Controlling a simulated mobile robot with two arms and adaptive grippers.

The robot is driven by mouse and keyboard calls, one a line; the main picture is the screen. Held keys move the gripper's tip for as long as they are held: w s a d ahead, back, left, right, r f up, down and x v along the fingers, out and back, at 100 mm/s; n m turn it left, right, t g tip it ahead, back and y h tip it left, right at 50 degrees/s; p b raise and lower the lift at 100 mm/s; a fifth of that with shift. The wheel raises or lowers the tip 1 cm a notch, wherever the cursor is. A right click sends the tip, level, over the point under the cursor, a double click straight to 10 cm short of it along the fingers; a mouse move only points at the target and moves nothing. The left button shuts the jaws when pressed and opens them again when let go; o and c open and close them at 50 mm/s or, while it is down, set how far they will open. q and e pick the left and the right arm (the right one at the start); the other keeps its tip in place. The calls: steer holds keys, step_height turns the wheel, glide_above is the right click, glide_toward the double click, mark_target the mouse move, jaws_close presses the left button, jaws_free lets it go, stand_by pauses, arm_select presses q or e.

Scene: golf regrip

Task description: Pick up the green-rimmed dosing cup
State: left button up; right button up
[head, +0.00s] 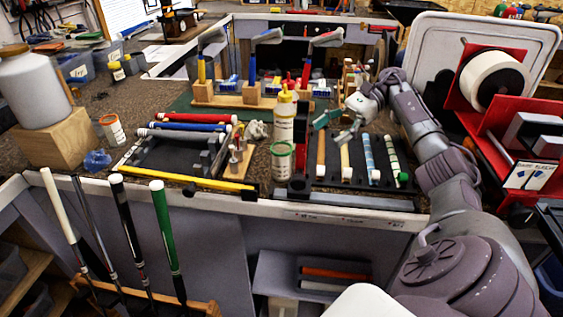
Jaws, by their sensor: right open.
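The green-rimmed dosing cup (283,165) stands upright near the front edge of the workbench, in front of a yellow-capped bottle (284,118). It is pale below its green rim. My right gripper (331,129) is open and empty, to the right of the cup and higher in the picture. It is apart from the cup, above the back end of the grip rack. My left gripper is not in view.
A rack of coloured grips (357,162) lies right of the cup. A tray (170,157) and small wooden block with upright tools (239,160) lie left. An orange-rimmed cup (112,131) stands further left. Golf clubs in a wooden stand (235,101) are behind.

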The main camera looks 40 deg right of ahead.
mark_target(287, 160)
steer(key=shift+x, duration=0.85)
steer(key=p+x, duration=0.2)
steer(key=x, duration=0.1)
steer(key=p+x, duration=0.1)
steer(key=x, duration=0.1)
steer(key=shift+a+r+p, duration=0.2)
steer(key=shift+r+p, duration=0.05)
steer(key=shift+p, duration=0.05)
steer(key=shift+w+a+f, duration=0.1)
steer(key=shift+a+f, duration=0.2)
steer(key=shift+a, duration=0.1)
steer(key=shift+a+p, duration=0.2)
steer(key=shift+p, duration=0.4)
steer(key=p+x, duration=0.4)
steer(key=shift+w, duration=0.25)
steer(key=shift+a+f, duration=0.2)
steer(key=shift+f, duration=0.05)
